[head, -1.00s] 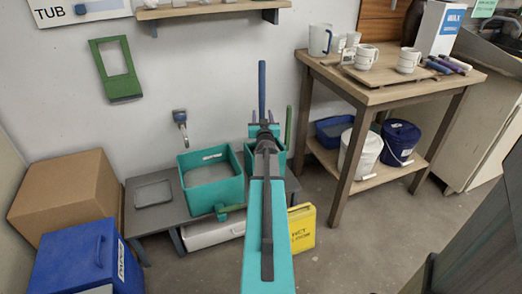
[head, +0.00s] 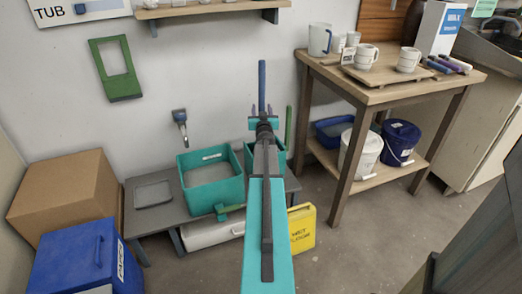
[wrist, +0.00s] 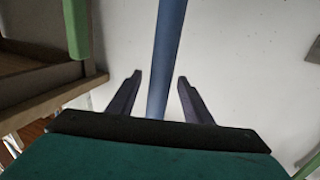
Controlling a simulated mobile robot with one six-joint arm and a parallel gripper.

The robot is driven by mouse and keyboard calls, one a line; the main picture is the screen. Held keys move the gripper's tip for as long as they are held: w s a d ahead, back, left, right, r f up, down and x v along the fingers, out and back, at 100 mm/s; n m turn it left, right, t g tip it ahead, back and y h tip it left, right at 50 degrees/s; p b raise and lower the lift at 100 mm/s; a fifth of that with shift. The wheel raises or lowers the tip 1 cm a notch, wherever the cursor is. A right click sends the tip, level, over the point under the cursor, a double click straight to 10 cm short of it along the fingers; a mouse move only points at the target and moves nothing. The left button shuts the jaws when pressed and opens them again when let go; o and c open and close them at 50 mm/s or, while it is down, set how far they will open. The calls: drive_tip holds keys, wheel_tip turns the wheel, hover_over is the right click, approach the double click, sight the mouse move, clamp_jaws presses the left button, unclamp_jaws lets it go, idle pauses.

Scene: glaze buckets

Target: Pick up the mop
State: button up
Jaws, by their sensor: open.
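A blue pole (head: 262,85) stands upright near the wall, and it also shows in the wrist view (wrist: 167,45). It looks like a handle; its lower part and any mop head are hidden behind my arm and gripper. My gripper (head: 264,113) is open at the pole. In the wrist view its two dark fingers (wrist: 160,76) are spread on either side of the pole, apart from it. A green pole (head: 289,125) stands just to the right in the head view and at upper left in the wrist view (wrist: 77,28).
A teal tub (head: 211,198) sits on a low grey bench left of my arm, with another teal container (head: 250,158) partly hidden behind it. A yellow sign (head: 302,228) stands below. A wooden table (head: 345,85) with mugs is at right.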

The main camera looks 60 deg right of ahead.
sight(262, 73)
drive_tip(key=shift+c, duration=0.5)
clamp_jaws()
drive_tip(key=shift+r, duration=0.15)
wheel_tip(262, 73, up, 18)
drive_tip(key=p, duration=1)
idle(0.6)
